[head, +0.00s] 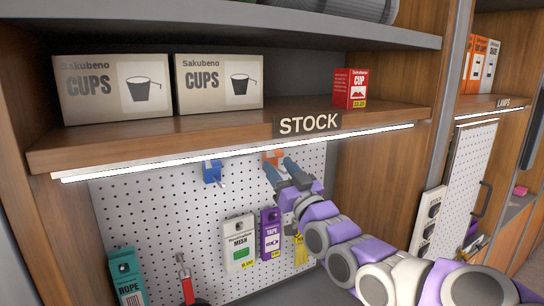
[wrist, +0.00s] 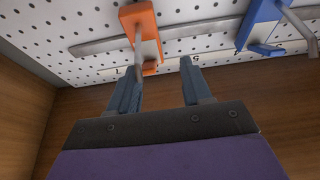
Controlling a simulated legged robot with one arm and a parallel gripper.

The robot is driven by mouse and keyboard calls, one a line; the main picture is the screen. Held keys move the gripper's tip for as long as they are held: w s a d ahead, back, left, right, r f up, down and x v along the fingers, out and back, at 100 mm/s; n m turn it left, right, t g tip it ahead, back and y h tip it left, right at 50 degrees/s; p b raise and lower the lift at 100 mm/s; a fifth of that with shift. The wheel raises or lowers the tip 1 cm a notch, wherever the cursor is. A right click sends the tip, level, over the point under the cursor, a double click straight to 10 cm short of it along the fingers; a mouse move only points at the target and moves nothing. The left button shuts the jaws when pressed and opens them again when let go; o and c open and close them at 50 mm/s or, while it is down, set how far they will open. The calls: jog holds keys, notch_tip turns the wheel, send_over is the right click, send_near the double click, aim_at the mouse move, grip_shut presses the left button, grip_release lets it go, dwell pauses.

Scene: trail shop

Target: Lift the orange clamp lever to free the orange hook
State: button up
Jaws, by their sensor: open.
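The orange hook (wrist: 140,22) is mounted on the white pegboard, with a grey metal prong pointing out from it. An orange tab that looks like the clamp lever (wrist: 150,69) is at its end by the shelf. In the head view the orange hook (head: 275,154) shows just under the shelf edge, partly covered by my fingers. My gripper (head: 279,167) is open, its fingers pointing at the board. In the wrist view my gripper (wrist: 160,67) has the orange tab between its fingertips in the picture, nearer the left one. I cannot tell whether they touch.
A blue hook (head: 212,171) sits left of the orange one. The STOCK shelf (head: 150,146) with its light strip juts out just above. Hanging packs, MESH (head: 238,243) and TAPE (head: 270,234), are below my gripper. Wooden side panel (head: 375,190) stands to the right.

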aim_at(279, 153)
jog(key=w, duration=0.1)
jog(key=w+a+r, duration=0.1)
jog(key=w, duration=0.2)
jog(key=shift+a+r, duration=0.15)
jog(key=shift+r, duration=0.25)
jog(key=shift+s+a+r, duration=0.25)
jog(key=shift+s+a, duration=0.4)
jog(key=shift+a, duration=0.1)
jog(key=shift+w+d+f, duration=0.15)
jog(key=shift+w+d, duration=0.2)
jog(key=shift+d, duration=0.2)
jog(key=shift+w+d+f, duration=0.1)
jog(key=shift+w+d, duration=0.25)
jog(key=shift+d, duration=0.15)
jog(key=c, duration=0.4)
jog(key=shift+d, duration=0.15)
jog(key=shift+c, duration=0.7)
jog(key=shift+s+a, duration=0.1)
jog(key=shift+a, duration=0.1)
grip_shut()
jog(key=shift+c, duration=1.8)
grip_release()
